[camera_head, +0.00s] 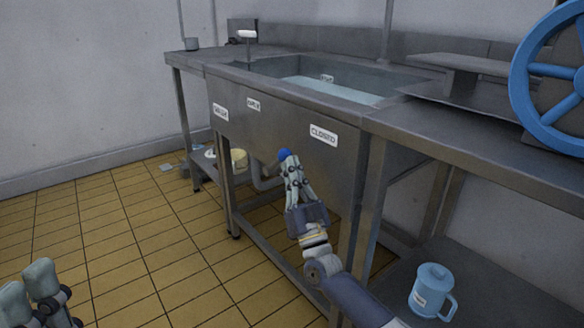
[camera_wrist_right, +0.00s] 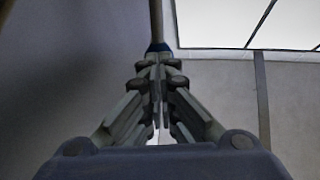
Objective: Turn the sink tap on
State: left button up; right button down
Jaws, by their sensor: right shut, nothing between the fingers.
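The steel sink (camera_head: 232,84) stands along the wall in the head view, with pale water in its basin. A blue knob (camera_head: 284,154) shows under the sink's front face, below a "CLOSED" label (camera_head: 323,135); I cannot tell if it is the tap. My right gripper (camera_head: 287,163) is shut and empty, its tips at the blue knob, touching or very close. In the right wrist view a blue part (camera_wrist_right: 158,47) on a brownish rod shows just beyond the fingertips. My left gripper (camera_head: 30,282) is at the lower left, away from the sink, partly cut off.
A steel table (camera_head: 470,140) joins the sink on the right, with a large blue wheel (camera_head: 524,72) above it. A blue jug (camera_head: 432,282) stands on the low shelf. A white-topped fitting (camera_head: 247,34) rises behind the sink. The tiled floor at left is mostly clear.

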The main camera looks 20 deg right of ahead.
jog(key=shift+w+r+p, duration=0.1)
jog(key=shift+r+p, duration=0.15)
jog(key=shift+p, duration=0.3)
